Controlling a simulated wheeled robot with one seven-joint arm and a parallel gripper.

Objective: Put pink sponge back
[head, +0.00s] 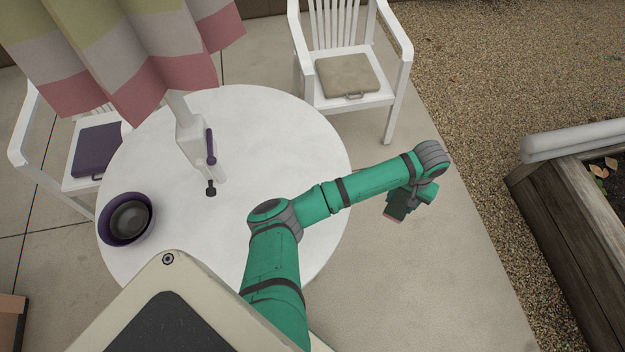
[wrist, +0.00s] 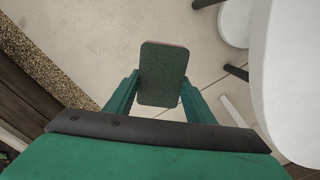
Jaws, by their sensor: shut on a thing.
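My gripper (head: 406,206) hangs past the right edge of the white table, above the paving. In the wrist view its two green fingers are shut on the sponge (wrist: 163,72) from both sides. The sponge shows there as a dark grey-green rounded slab with a thin pink edge at its top. In the head view only a small pinkish bit of the sponge (head: 393,217) shows under the gripper. The place where the sponge belongs cannot be made out.
The round white table (head: 270,130) carries a purple bowl (head: 104,222) with a dark bowl inside and the parasol stand (head: 193,140). White chairs with cushions stand behind and left. A wooden raised bed (head: 565,215) is at right, beyond gravel. Paving between is clear.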

